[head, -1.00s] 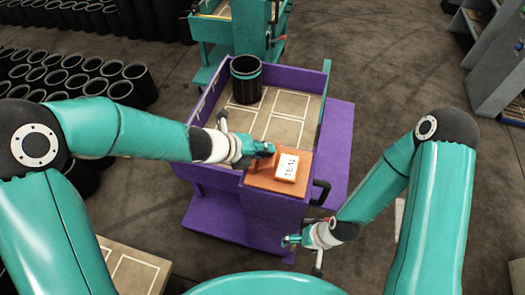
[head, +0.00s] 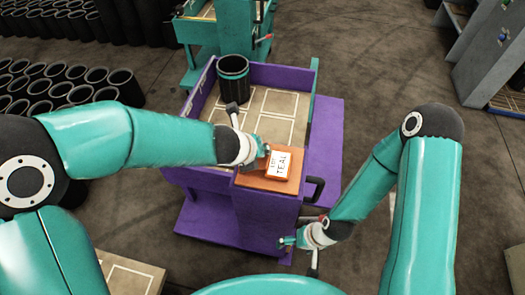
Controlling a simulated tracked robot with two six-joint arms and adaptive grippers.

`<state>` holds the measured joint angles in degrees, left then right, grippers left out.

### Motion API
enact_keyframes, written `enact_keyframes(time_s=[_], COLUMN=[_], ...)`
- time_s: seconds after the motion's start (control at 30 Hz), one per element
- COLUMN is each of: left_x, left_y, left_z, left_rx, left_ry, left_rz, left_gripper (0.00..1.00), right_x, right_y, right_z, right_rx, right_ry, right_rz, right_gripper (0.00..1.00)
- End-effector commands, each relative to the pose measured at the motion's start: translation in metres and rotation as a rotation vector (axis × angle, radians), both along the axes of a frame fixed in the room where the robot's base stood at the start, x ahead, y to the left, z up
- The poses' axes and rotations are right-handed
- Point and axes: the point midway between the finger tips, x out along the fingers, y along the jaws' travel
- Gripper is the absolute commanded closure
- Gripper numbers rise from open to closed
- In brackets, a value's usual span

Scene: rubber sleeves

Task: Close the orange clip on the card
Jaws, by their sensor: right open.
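The white card (head: 281,165), with "TEAL" in dark letters, lies on the orange top (head: 262,183) of the purple cart's front post. I cannot pick out the orange clip clearly from the orange around the card; my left gripper covers part of the card's left side. My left gripper (head: 262,157) is at the card's left edge, touching or very close. Its fingers are too small and overlapped to show whether it is open or shut. My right gripper (head: 289,242) is open and empty, low by the cart's front right, below the black handle.
The purple cart (head: 325,140) has a tan tray floor with white outlined squares and a black sleeve (head: 233,80) at its back left. A black handle (head: 315,190) sticks out right of the post. A teal cart (head: 222,40) stands behind. Many black sleeves stand at left.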

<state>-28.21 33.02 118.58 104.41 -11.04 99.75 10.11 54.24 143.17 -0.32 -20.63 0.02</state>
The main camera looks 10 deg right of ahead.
Motion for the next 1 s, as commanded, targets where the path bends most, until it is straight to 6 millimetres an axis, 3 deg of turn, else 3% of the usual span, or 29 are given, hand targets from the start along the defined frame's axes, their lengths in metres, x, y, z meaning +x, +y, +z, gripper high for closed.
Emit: enact_keyframes(time_s=[0.5, 1.0], left_x=[-0.007, -0.007], left_y=[-0.013, -0.014], left_z=[-0.014, -0.016], left_rx=[0.337, 0.389], left_ry=[-0.102, -0.119], left_rz=[-0.004, -0.003], left_gripper=[1.00, 1.00], right_x=[0.000, 0.000], right_y=[0.000, 0.000], right_z=[-0.011, -0.011], right_rx=[0.000, 0.000], right_ry=[0.000, 0.000], right_rz=[0.000, 0.000], right_gripper=[0.11, 0.11])
